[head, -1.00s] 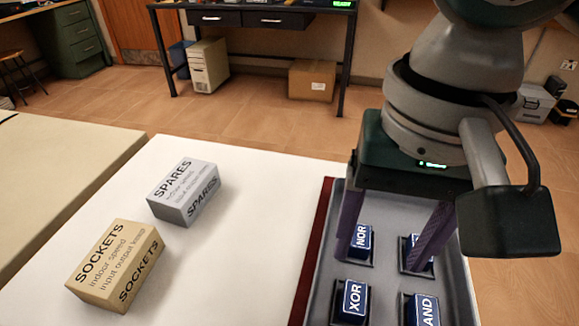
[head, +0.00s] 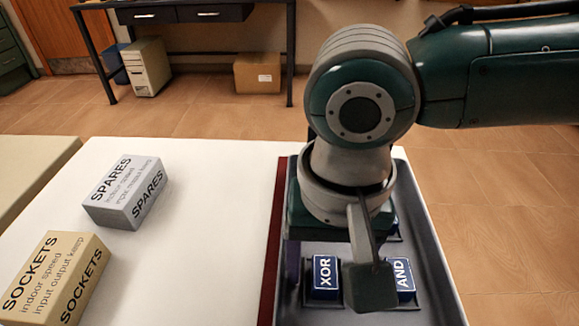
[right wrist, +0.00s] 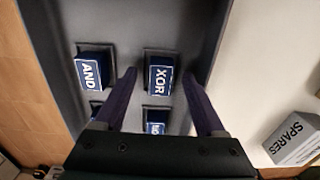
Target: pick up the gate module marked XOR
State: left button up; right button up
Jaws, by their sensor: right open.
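The XOR gate module (head: 325,276) is a dark blue block with white letters, seated in a black socket in the grey tray (head: 433,262). In the right wrist view the XOR module (right wrist: 158,80) lies between the two purple fingertips, with a gap to each side. My right gripper (right wrist: 160,77) is open and empty, pointing down at it. I cannot tell its exact height above the module. In the head view its wrist and palm hide part of the tray, and one finger shows left of XOR. My left gripper is not in view.
The AND module (head: 402,276) sits right of XOR. Two more modules are partly hidden beyond them. The tray has a dark red strip (head: 272,262) on its left. A grey SPARES box (head: 127,192) and a tan SOCKETS box (head: 55,280) stand left on the white table (head: 205,235).

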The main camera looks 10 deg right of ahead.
grip_shut()
dwell(0.5)
